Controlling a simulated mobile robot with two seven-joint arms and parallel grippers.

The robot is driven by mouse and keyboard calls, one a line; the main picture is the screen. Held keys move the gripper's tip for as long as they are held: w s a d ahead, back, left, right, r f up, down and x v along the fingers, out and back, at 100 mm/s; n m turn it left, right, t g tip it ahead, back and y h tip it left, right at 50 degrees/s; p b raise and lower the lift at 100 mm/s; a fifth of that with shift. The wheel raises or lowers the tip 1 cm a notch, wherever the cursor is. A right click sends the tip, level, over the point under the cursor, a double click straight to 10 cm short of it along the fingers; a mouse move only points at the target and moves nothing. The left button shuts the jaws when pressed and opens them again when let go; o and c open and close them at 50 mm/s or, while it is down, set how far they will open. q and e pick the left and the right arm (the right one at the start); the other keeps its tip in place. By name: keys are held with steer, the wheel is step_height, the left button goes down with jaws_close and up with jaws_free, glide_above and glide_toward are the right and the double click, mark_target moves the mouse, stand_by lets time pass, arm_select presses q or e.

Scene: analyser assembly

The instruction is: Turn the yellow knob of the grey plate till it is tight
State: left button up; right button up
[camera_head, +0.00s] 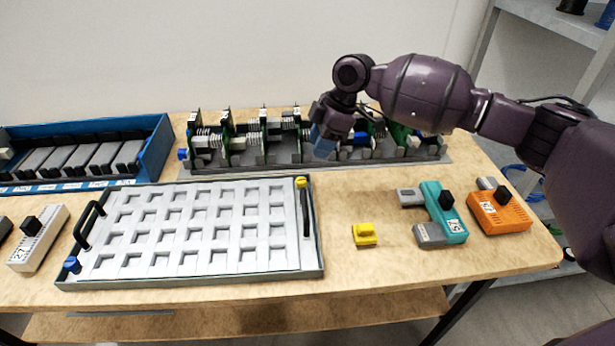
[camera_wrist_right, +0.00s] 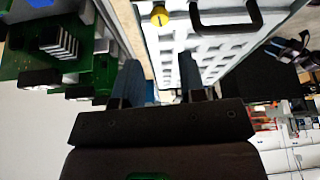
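The grey plate (camera_head: 190,279) lies on the table, with rows of square pockets and a black handle at each short end. Its yellow knob (camera_head: 301,182) sits at the far right corner; it also shows at the top of the right wrist view (camera_wrist_right: 160,15). A blue knob (camera_head: 72,264) is at the near left corner. My right gripper (camera_head: 324,143) hangs in the air behind and right of the yellow knob, apart from it. In the right wrist view its two blue fingers (camera_wrist_right: 160,84) are spread with nothing between them. My left gripper is not in view.
A rack of green circuit boards (camera_head: 265,140) stands behind the plate, close below my right gripper. A blue bin (camera_head: 158,150) is at the left. A yellow block (camera_head: 365,235), a teal module (camera_head: 452,220) and an orange module (camera_head: 505,217) lie at the right.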

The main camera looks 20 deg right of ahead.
mark_target(301, 180)
steer(key=b+x, duration=0.1)
steer(key=x, duration=0.8)
steer(key=shift+f+b, duration=0.15)
steer(key=shift+b, duration=0.2)
steer(key=shift+a+f, duration=0.3)
steer(key=shift+f, duration=0.25)
steer(key=c, duration=0.7)
steer(key=shift+o, duration=0.2)
steer(key=shift+r+m+p, duration=0.35)
steer(key=shift+m+p, duration=0.05)
steer(key=shift+p, duration=0.1)
steer(key=shift+t, duration=0.3)
steer(key=shift+f+m, duration=0.3)
steer(key=o, duration=0.7)
steer(key=shift+c, duration=0.2)
